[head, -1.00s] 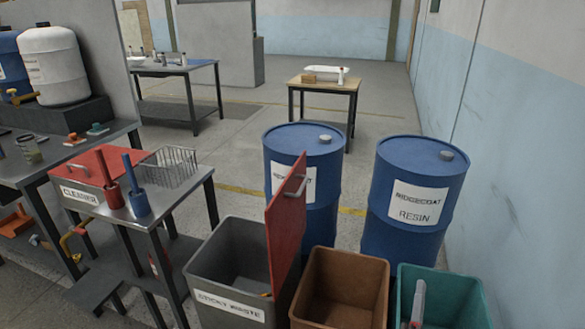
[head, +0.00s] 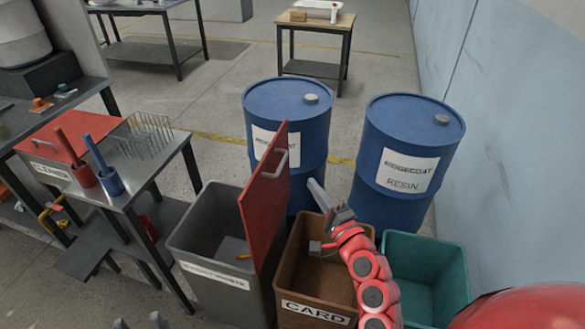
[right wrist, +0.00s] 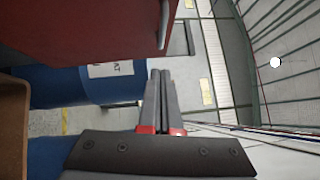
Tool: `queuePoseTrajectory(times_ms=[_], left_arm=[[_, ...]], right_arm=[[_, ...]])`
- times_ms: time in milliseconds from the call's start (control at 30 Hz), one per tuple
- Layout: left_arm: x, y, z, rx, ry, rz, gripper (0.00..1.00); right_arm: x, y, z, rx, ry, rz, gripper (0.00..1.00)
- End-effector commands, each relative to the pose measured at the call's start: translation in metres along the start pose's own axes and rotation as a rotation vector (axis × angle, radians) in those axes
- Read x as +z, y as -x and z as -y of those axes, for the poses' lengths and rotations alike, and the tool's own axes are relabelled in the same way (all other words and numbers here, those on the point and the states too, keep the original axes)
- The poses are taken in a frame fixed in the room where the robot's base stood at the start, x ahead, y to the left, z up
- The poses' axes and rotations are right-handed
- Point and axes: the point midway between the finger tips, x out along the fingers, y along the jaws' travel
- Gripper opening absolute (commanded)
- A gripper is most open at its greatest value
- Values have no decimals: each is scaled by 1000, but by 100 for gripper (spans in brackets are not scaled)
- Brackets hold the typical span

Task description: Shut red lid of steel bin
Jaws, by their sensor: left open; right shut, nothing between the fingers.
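The steel bin (head: 222,284) is grey with a white label and stands in the lower middle of the head view, its top open. Its red lid (head: 262,200) stands upright along the bin's right edge, with a handle (head: 276,164) on its right face. The lid also shows at the top left of the right wrist view (right wrist: 80,28). My right gripper (head: 314,184) is shut and empty, right of the lid and apart from it, above the brown bin. My left gripper (head: 139,320) is open at the bottom edge, mostly out of view.
The brown card bin (head: 318,312) and a teal bin (head: 400,282) stand right of the steel bin. Two blue drums (head: 285,110) (head: 414,130) stand behind. A metal table (head: 150,172) with a red cleaner box (head: 70,141), pots and a wire basket (head: 148,135) is at left.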

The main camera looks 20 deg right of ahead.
Motion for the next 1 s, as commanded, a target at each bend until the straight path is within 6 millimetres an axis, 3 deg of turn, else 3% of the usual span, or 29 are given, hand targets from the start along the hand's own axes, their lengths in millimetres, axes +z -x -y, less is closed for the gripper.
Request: queuePoseTrajectory(times_ms=[200,400,1000], left_arm=[[-3,-15,1,0,0,0,54],[-4,-24,1,0,0,0,54],[-5,-30,2,0,0,0,54]], right_arm=[[5,-45,4,-1,0,3,0],[23,-62,3,-1,0,0,0],[30,-69,3,3,7,-2,0]])
